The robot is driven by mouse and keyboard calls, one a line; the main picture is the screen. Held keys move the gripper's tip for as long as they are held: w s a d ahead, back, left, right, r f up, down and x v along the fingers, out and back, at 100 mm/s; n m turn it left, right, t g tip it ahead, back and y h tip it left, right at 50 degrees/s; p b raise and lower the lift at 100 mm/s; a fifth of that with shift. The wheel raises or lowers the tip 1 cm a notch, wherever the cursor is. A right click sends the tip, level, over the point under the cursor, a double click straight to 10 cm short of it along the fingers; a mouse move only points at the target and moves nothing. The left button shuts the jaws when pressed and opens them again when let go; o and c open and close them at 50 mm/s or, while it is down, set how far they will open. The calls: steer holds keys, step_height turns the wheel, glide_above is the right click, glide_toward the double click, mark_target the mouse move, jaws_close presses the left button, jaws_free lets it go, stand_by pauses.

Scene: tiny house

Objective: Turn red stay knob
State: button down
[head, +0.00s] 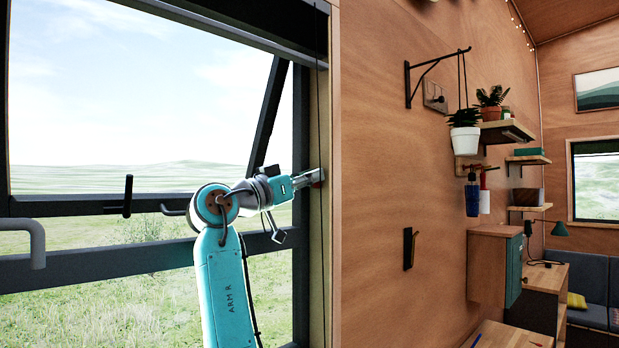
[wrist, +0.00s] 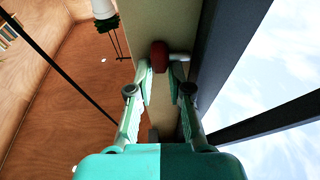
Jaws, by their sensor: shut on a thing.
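The red stay knob (wrist: 159,54) sits on the pale wooden window frame (wrist: 150,20), in the upper middle of the wrist view. A short grey rod or stem (wrist: 180,56) runs from it to the right. My gripper (wrist: 163,75) is shut on the knob, one finger on each side, with the tips at its near end. The tips partly cover the knob's lower edge. The window sash (head: 268,110) stands tilted open.
A dark bar (head: 143,205) with an upright handle (head: 127,196) crosses the window at left. A thin cord (head: 320,90) hangs along the post. Right of it is a wooden wall with a black hook (head: 409,248), a hanging plant (head: 464,130) and shelves.

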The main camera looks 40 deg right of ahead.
steer(key=c, duration=1.1)
jaws_free()
steer(key=shift+v, duration=3.75)
steer(key=shift+a, duration=0.1)
